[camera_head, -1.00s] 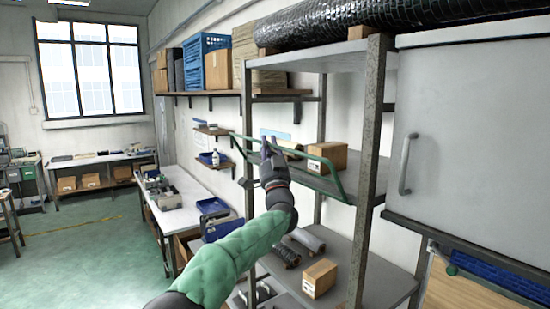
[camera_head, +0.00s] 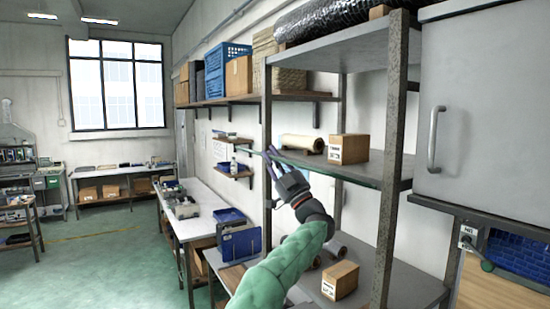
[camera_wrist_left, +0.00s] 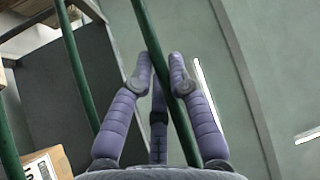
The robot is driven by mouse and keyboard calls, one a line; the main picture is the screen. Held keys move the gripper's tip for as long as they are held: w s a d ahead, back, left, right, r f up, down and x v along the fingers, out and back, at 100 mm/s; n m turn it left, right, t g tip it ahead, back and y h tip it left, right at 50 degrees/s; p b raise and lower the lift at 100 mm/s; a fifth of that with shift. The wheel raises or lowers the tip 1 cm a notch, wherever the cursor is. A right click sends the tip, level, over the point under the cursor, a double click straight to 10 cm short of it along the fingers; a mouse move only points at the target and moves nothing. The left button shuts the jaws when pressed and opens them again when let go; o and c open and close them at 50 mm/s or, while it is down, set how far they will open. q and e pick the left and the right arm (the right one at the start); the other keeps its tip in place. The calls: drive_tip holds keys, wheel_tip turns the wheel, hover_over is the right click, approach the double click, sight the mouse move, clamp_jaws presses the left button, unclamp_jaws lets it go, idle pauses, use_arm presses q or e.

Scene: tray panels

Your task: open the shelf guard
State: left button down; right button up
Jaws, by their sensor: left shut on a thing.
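The shelf guard (camera_head: 322,171) is a thin green rail frame on the middle shelf of the grey metal rack. In the head view it appears nearly edge-on, about level with the shelf's front edge. My left gripper (camera_head: 268,158) is at the guard's left part, its arm coming up from below. In the left wrist view a green bar of the guard (camera_wrist_left: 148,32) passes between the purple fingers of the left gripper (camera_wrist_left: 160,72), which are shut on it. A second green bar runs to the left. My right gripper is not in view.
A cardboard box (camera_head: 348,149) and a beige roll (camera_head: 302,142) sit on the middle shelf. Another box (camera_head: 340,280) is on the shelf below. A grey cabinet (camera_head: 480,100) with a handle stands right of the rack. The green floor (camera_head: 100,250) is clear at left.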

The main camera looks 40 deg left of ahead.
use_arm(q)
drive_tip(key=shift+f+n+g, duration=0.2)
drive_tip(key=shift+n+g, duration=0.3)
drive_tip(key=c, duration=1.1)
unclamp_jaws()
drive_tip(key=shift+c, duration=0.2)
drive_tip(key=shift+f, duration=0.1)
drive_tip(key=v, duration=1.2)
